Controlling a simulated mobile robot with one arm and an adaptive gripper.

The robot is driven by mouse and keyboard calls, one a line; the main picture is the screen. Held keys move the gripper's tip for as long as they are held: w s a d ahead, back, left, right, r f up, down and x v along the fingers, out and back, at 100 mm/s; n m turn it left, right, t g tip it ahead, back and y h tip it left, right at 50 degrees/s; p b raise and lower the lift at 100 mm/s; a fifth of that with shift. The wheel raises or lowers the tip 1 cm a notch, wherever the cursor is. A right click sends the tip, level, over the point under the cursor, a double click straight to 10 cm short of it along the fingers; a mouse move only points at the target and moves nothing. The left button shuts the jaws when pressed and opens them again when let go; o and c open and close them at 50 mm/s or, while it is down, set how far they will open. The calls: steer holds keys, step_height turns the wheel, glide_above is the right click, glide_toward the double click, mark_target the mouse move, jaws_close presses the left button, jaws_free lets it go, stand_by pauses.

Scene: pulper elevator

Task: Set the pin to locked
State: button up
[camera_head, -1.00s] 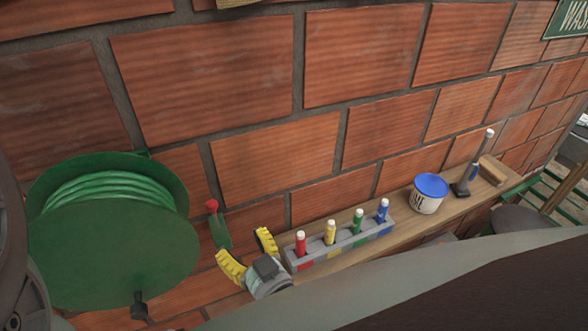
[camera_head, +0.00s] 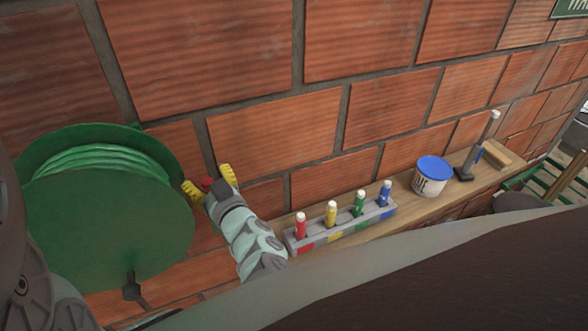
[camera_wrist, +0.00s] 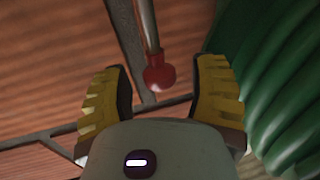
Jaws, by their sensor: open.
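The pin shows as a red ball knob (camera_wrist: 158,75) on a thin metal rod in the wrist view. It lies between and a little beyond the two yellow fingers of my gripper (camera_wrist: 163,95), with a gap on both sides. In the head view my gripper (camera_head: 208,183) is open beside the green hose reel (camera_head: 105,235). Only a bit of the red knob (camera_head: 207,184) shows there between the fingers; the rest of the pin is hidden by my gripper. I cannot tell whether the pin is locked.
Green hose (camera_wrist: 285,95) is close to the right finger in the wrist view. A wooden shelf (camera_head: 405,205) holds a grey rack (camera_head: 340,232) of colored bottles, a blue-lidded tub (camera_head: 431,177) and brushes. The brick wall stands behind.

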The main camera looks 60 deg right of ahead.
jaws_close()
stand_by(0.5)
